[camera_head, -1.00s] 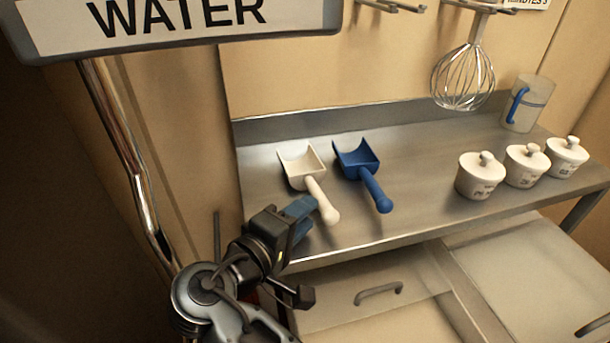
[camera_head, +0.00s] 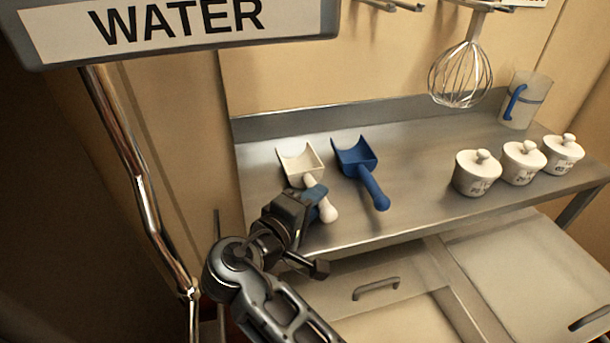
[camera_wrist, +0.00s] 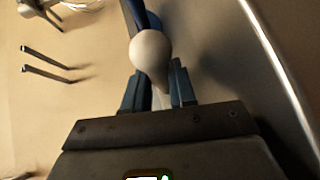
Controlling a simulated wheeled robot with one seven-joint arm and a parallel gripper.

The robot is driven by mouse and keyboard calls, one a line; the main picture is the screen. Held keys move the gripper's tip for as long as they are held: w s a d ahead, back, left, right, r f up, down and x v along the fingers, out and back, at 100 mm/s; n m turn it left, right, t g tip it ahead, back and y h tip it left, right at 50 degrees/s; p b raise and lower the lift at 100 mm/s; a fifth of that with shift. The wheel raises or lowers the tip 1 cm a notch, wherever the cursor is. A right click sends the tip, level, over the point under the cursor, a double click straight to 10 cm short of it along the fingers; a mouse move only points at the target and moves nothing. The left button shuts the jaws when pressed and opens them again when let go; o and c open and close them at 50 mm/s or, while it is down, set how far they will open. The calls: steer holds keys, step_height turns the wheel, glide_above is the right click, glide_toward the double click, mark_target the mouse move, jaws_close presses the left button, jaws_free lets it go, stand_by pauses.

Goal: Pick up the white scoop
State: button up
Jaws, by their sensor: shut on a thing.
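The white scoop (camera_head: 301,162) rests on the steel shelf with its open pan toward the wall and its handle toward the front edge. My gripper (camera_head: 316,192) is at the handle, with its blue fingers around it. In the wrist view the round white handle end (camera_wrist: 151,52) shows above my gripper (camera_wrist: 160,90), with the narrower handle between the two blue fingers. The fingers are shut on the handle. The scoop's pan is hidden in the wrist view.
A blue scoop (camera_head: 357,157) lies close to the right of the white one. Several white lidded pots, such as this one (camera_head: 477,173), and a clear jug (camera_head: 526,100) stand farther right. A whisk (camera_head: 461,75) hangs above. The steel shelf (camera_head: 415,190) is bare between.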

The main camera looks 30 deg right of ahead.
steer(key=shift+r, duration=0.15)
jaws_close()
steer(key=shift+r, duration=0.25)
steer(key=r, duration=0.3)
steer(key=shift+s+d+r, duration=0.2)
steer(key=shift+r, duration=0.15)
steer(key=s+d+r, duration=0.6)
steer(key=s+d, duration=0.1)
steer(key=s, duration=0.1)
steer(key=shift+d+r+b, duration=0.25)
steer(key=shift+r+b, duration=0.05)
steer(key=shift+s, duration=0.1)
